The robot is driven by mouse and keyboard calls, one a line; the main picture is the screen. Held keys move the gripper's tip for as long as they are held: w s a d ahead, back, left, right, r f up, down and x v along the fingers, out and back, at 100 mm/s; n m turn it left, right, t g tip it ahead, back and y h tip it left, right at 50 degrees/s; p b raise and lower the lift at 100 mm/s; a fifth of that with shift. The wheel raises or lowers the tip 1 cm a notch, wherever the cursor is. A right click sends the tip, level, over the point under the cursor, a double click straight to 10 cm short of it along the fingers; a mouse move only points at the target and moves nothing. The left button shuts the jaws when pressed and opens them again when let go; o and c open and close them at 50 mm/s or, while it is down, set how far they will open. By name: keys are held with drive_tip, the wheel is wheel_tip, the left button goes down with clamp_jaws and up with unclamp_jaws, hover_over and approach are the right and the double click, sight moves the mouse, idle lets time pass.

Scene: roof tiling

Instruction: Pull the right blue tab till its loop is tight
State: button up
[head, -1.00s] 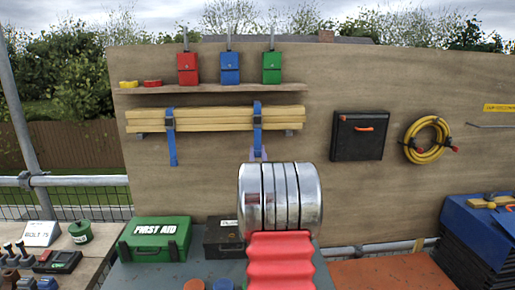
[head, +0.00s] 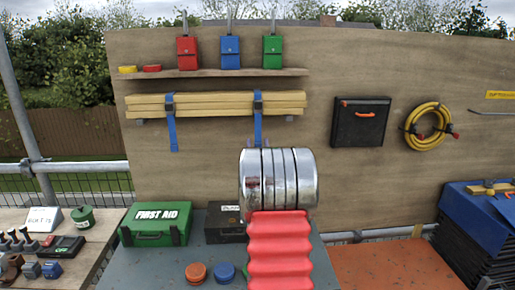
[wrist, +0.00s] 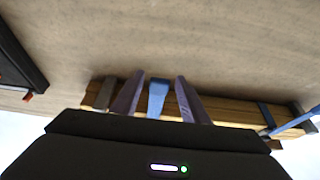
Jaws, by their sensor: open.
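The right blue tab (head: 258,130) hangs down from its strap loop around a bundle of pale wooden battens (head: 205,106) on the board. In the wrist view, which is upside down to the head view, the right tab (wrist: 157,99) stands between the two purple fingers of my gripper (wrist: 159,77). The fingers are open, with a gap on both sides of the tab. In the head view, only small purple finger parts show above my arm. The left blue tab (head: 173,137) hangs free. I cannot tell how tight the right loop is.
A shelf (head: 215,74) with red, blue and green boxes is above the battens. A black case (head: 360,122) and a yellow hose coil (head: 428,123) hang to the right. A first aid box (head: 155,224) stands on the bench below. The board under the tabs is bare.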

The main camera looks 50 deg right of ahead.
drive_tip(key=v, duration=1.3)
drive_tip(key=shift+s+a+f, duration=0.2)
drive_tip(key=shift+s+a, duration=0.05)
idle(0.4)
